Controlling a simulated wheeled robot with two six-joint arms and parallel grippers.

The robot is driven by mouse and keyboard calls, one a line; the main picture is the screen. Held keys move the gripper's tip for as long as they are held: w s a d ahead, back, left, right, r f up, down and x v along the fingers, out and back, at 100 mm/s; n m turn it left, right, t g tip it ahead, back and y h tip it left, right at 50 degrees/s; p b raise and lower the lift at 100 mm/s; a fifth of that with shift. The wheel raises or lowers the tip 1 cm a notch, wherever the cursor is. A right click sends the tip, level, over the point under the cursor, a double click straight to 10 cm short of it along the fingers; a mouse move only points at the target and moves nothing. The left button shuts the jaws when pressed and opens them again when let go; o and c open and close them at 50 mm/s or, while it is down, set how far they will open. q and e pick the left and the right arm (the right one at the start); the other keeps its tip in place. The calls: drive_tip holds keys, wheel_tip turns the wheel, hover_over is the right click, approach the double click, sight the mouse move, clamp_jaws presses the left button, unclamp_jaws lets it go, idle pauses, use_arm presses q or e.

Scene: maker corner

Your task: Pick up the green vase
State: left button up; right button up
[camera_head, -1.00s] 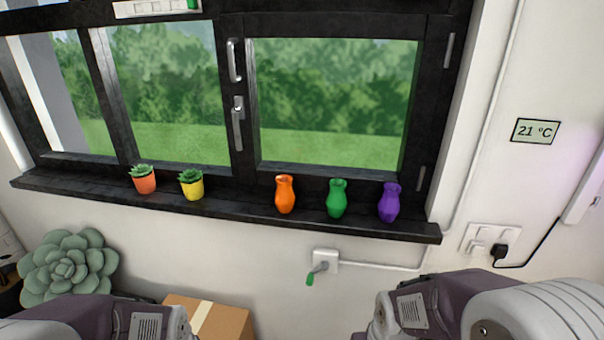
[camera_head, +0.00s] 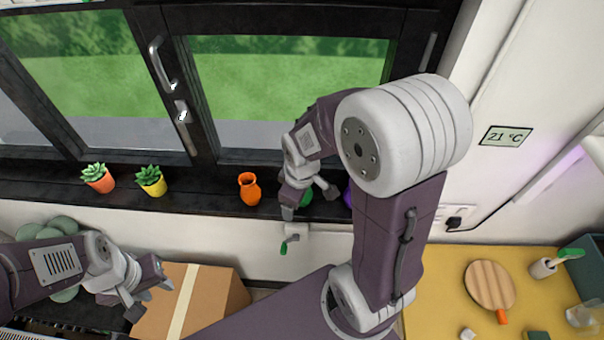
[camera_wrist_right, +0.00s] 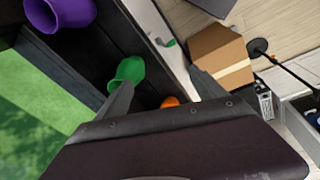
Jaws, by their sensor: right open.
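The green vase (camera_head: 306,196) stands on the dark window sill between the orange and purple vases. In the head view it is mostly hidden behind my right gripper (camera_head: 309,203), which is in front of it with its fingers apart. In the right wrist view the green vase (camera_wrist_right: 127,70) shows beside the tip of the picture-left finger, off the middle of the open jaws (camera_wrist_right: 160,82). I cannot tell whether they touch. My left gripper (camera_head: 152,297) is low at the left, in front of the cardboard box, its fingers parted and empty.
The orange vase (camera_head: 249,189) is left of the green one; the purple vase (camera_head: 347,194) is mostly hidden by my right arm. Two potted plants (camera_head: 98,178) (camera_head: 151,180) stand farther left on the sill (camera_head: 215,197). A crank handle (camera_head: 291,240) sits below. A cardboard box (camera_head: 205,300) is underneath.

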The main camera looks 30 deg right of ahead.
drive_tip(key=w+d+n, duration=0.1)
drive_tip(key=w+n, duration=0.1)
drive_tip(key=n, duration=0.3)
drive_tip(key=w+d+n, duration=0.1)
drive_tip(key=n, duration=0.4)
drive_tip(key=w+d+n+g+h, duration=0.1)
drive_tip(key=w+n, duration=0.1)
drive_tip(key=n, duration=0.3)
drive_tip(key=shift+w+d+r+n, duration=0.3)
drive_tip(key=shift+d+r+n, duration=0.05)
drive_tip(key=shift+n, duration=0.05)
drive_tip(key=f+n, duration=0.1)
drive_tip(key=f, duration=0.1)
drive_tip(key=w+d+f+n+p, duration=0.1)
drive_tip(key=f, duration=0.2)
drive_tip(key=d+f+n+p, duration=0.1)
drive_tip(key=f, duration=0.2)
drive_tip(key=shift+w+f, duration=0.25)
drive_tip(key=shift+w, duration=0.1)
drive_tip(key=shift+w+d+f, duration=0.1)
drive_tip(key=shift+f, duration=0.1)
drive_tip(key=shift+r, duration=0.1)
drive_tip(key=c, duration=1.5)
